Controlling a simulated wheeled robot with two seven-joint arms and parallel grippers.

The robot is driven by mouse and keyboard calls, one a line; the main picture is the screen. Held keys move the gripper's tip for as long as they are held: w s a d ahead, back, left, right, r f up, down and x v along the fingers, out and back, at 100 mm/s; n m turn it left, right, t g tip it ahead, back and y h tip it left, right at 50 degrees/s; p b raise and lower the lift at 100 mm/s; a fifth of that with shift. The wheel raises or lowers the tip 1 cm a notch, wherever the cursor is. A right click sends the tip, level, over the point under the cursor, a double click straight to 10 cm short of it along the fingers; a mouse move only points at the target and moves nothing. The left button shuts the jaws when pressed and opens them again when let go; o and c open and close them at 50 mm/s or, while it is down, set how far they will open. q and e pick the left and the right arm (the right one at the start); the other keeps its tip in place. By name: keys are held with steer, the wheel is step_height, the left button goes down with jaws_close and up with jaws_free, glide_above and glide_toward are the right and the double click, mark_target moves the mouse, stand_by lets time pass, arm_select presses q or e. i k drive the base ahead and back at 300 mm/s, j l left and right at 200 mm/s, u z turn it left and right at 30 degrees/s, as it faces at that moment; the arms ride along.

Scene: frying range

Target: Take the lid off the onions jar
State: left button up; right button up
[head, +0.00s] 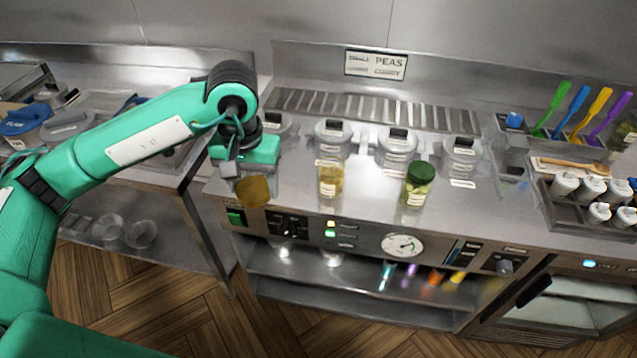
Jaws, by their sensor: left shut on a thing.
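My left gripper (236,168) is over the left front part of the steel counter, pointing down. It is shut on a round golden-brown lid (254,191), held tilted near the counter's front edge. To its right a clear jar (331,182) with pale yellow contents and a white label stands upright; no coloured lid shows on it. Its label is too small to read, so I cannot confirm it is the onions jar. Further right stands a jar of green contents (414,194) with a dark green lid (420,172) on. My right gripper is not in view.
Several clear canisters with grey lids (398,140) stand in a row behind the jars. Coloured utensils (573,110) and a rack of shakers (590,190) are at right. The counter right of the green-lidded jar is mostly clear.

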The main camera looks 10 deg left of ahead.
mark_target(332, 173)
steer(key=i+l, duration=0.75)
steer(key=i+j+u, duration=0.05)
steer(key=i, duration=0.1)
